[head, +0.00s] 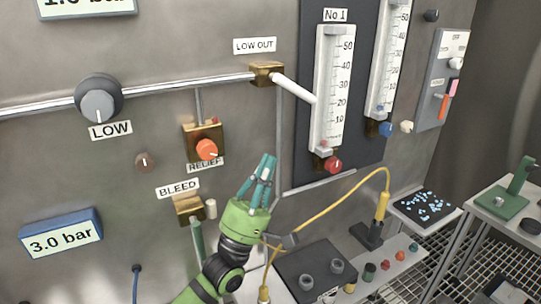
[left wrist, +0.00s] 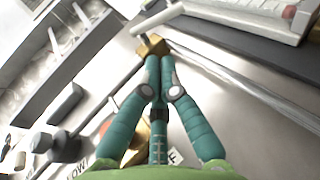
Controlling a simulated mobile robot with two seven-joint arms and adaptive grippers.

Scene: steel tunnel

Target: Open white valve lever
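The white valve lever (head: 294,88) sits on a brass valve body (head: 267,73) under the LOW OUT label. It slants down to the right from the valve, across the horizontal pipe's end, with its tip by the No 1 gauge. In the left wrist view the white lever (left wrist: 158,18) shows at the top, beside the brass body (left wrist: 152,47). My left gripper (head: 268,162) is below the lever and apart from it, fingers pointing up. Its teal fingers (left wrist: 160,60) are together at the tips, with nothing seen between them. My right gripper is not in view.
The No 1 gauge (head: 332,88) stands right of the lever. The orange RELIEF knob (head: 206,149) and the brass BLEED valve (head: 188,208) are left of my gripper. A yellow cable (head: 335,206) arcs at the right. A black box (head: 316,270) sits below.

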